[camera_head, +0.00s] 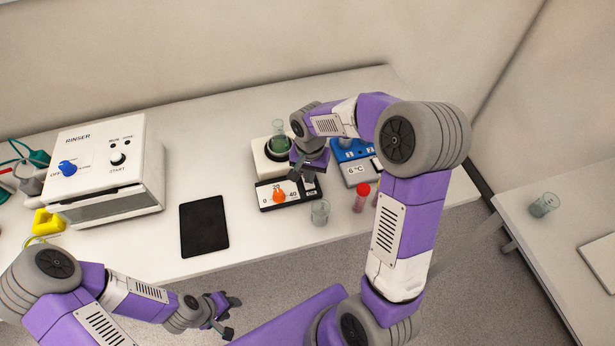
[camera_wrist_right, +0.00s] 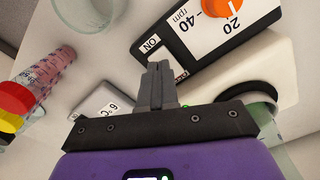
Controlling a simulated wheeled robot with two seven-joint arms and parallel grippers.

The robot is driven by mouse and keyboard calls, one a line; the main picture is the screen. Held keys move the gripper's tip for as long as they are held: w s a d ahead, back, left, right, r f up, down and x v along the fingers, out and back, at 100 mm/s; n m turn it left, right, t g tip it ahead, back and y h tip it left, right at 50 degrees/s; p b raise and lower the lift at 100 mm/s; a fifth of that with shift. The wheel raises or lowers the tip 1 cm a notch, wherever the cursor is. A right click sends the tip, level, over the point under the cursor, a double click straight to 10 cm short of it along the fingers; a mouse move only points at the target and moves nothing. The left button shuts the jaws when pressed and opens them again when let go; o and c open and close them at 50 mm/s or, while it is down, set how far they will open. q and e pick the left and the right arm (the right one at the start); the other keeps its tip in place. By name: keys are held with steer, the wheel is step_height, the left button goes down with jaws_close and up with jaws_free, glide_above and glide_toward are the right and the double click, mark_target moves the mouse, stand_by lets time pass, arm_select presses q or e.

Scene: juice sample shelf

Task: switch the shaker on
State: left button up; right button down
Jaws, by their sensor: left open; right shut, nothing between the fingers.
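The shaker (camera_head: 262,165) has a white body and a dark front panel with an orange knob (camera_head: 278,197) and an rpm scale. A beaker with green liquid (camera_head: 279,143) stands on top of it. My right gripper (camera_head: 307,178) is over the shaker's right front, shut and empty. In the right wrist view its closed fingers (camera_wrist_right: 157,84) are beside the panel's end, close to the "ON" label (camera_wrist_right: 151,43). The fingers hide the switch area, and I cannot tell whether they touch it. A small green spot shows beside them. My left gripper (camera_head: 227,316) is open and empty at the front, away from the shaker.
A blue unit reading 6 °C (camera_head: 353,150) stands right of the shaker. An empty beaker (camera_head: 320,211) and a red-capped tube (camera_head: 361,198) stand in front. A black pad (camera_head: 204,226) and the rinser (camera_head: 107,165) are left. The table between pad and shaker is clear.

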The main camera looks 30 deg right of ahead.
step_height(320, 180, up, 5)
steer(key=p, duration=0.3)
steer(key=shift+f, duration=0.2)
stand_by(0.4)
